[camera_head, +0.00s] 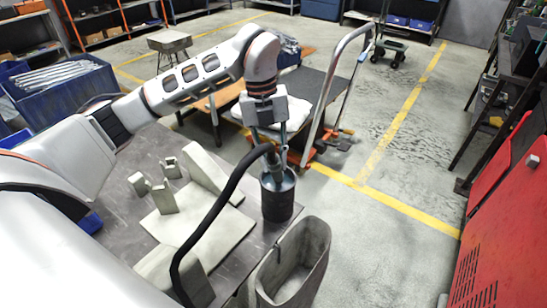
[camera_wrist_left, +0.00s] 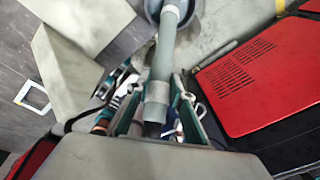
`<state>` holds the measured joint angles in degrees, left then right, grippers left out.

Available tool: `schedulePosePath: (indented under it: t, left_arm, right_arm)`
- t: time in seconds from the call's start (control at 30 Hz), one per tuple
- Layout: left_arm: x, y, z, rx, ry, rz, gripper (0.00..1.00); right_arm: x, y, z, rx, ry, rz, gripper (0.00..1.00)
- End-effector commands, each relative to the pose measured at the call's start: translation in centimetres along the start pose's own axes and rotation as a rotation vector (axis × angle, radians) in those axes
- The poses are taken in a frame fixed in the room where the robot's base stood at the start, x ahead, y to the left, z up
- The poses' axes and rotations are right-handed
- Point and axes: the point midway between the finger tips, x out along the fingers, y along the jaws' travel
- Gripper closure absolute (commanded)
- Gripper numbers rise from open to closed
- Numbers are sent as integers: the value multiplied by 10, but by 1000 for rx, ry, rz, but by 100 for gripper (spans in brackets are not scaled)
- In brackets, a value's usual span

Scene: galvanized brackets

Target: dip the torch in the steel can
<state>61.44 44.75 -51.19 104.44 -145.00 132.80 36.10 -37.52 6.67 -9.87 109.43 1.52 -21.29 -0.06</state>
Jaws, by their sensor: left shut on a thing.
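The steel can (camera_head: 277,203) is a dark, upright cylinder near the right edge of the grey table. My left gripper (camera_head: 269,146) is above it, pointing down, shut on the torch (camera_head: 275,166). The torch is grey with a thick black hose looping down to the left. Its lower end overlaps the can's mouth; I cannot tell how deep it reaches. In the left wrist view the torch (camera_wrist_left: 163,62) runs up from between the fingers of the gripper (camera_wrist_left: 160,108) to the can (camera_wrist_left: 172,8), cut off at the top edge. My right gripper is not in view.
Galvanized plates and brackets (camera_head: 205,232) lie on the table (camera_head: 120,215) left of the can. A grey, open bin (camera_head: 315,255) stands close in front of it. A cart with a handle (camera_head: 320,90) is behind. A red cabinet (camera_head: 505,240) stands at right.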

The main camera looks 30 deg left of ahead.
Motion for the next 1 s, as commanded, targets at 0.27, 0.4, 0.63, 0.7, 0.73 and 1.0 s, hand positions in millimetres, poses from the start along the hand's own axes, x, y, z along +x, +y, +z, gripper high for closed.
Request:
schedulePosePath:
  t: [0.27, 0.4, 0.63, 0.7, 0.73, 1.0]
  left_arm:
    - [2, 0, 1, 0, -1, -1, 100]
    - [4, 0, 1, 0, -1, -1, 100]
    - [6, 1, 1, 0, -1, -1, 100]
    - [6, 1, 1, 0, -1, -1, 100]
    - [6, 1, 1, 0, -1, -1, 100]
    - [6, 1, 1, 0, -2, -1, 100]
  right_arm:
    - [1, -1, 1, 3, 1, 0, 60]
    - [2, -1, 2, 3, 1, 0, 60]
    - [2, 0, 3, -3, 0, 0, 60]
    - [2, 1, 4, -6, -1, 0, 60]
    - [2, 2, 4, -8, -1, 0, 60]
    - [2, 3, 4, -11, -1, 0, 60]
